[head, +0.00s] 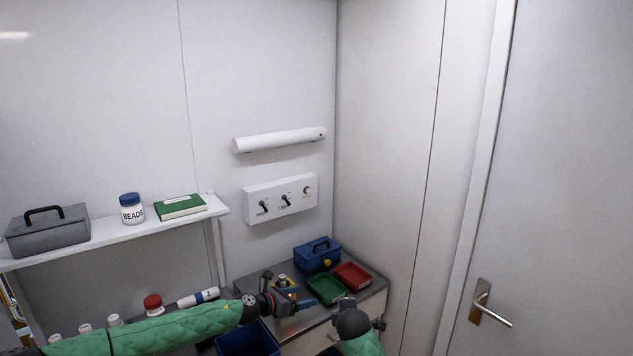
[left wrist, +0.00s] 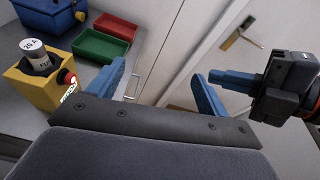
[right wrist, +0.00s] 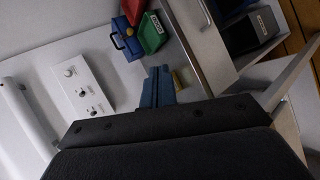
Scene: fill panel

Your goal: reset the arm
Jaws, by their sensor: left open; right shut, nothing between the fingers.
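My left gripper (head: 300,302) is over the front of the steel-topped cabinet in the head view. In the left wrist view its two blue fingers (left wrist: 160,90) are wide apart with nothing between them. My right gripper shows in the right wrist view with its blue fingers (right wrist: 158,86) together and empty. The right gripper (left wrist: 228,81) also shows at the right of the left wrist view. In the head view my right wrist is at the cabinet's front right, its fingers hard to make out. Both grippers appear clear of the loose objects.
A yellow holder (left wrist: 50,80) with a cylinder marked 20 A and a red button stands on the cabinet. Near it are a green tray (head: 327,289), a red tray (head: 352,274) and a blue box (head: 317,255). A switch panel (head: 281,198) hangs above. A door (head: 560,180) is right.

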